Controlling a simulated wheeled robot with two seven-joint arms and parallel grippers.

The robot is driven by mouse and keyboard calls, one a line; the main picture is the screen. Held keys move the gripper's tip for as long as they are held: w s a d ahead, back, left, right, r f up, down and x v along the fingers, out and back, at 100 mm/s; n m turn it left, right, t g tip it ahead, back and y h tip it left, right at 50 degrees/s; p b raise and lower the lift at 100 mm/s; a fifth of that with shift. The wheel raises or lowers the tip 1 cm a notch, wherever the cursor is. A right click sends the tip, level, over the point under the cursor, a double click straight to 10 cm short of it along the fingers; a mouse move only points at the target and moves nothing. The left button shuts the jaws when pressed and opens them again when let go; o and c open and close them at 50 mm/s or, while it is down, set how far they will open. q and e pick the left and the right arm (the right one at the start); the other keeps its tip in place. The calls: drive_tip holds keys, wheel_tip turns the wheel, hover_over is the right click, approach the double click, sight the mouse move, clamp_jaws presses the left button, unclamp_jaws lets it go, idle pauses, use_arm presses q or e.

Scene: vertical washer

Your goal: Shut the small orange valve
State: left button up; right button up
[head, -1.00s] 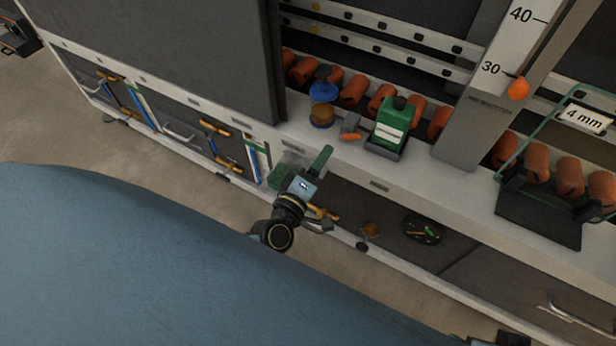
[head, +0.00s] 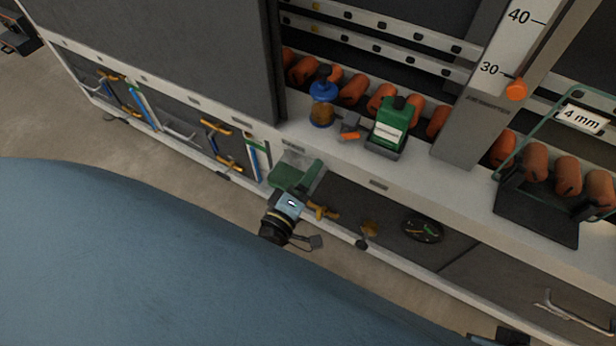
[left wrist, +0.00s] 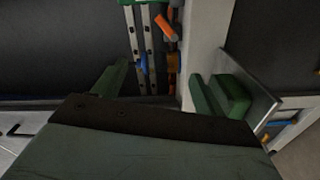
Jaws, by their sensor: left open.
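A small orange lever (head: 349,135) on a grey block sits on the white ledge, between a blue-capped amber bottle (head: 321,108) and a green container (head: 389,127). I take this lever as the small orange valve. An orange lever also shows near the top of the left wrist view (left wrist: 165,27). My left gripper (head: 299,177) has green fingers and is in front of the ledge, below and left of the lever, apart from it. Its fingers stand wide apart in the left wrist view (left wrist: 165,88) with nothing held. My right gripper is not identifiable.
An orange marker (head: 516,89) sits on the scale post, right of the green container. Orange rolls (head: 568,173) line the ledge's back. A dark round disc (head: 422,229) is on the lower panel. A grey panel (head: 160,55) borders the ledge's left. Floor shows at lower left.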

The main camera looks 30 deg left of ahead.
use_arm(q)
drive_tip(key=shift+s, duration=0.1)
drive_tip(key=s+p, duration=0.2)
drive_tip(key=s, duration=1.1)
drive_tip(key=shift+a, duration=0.2)
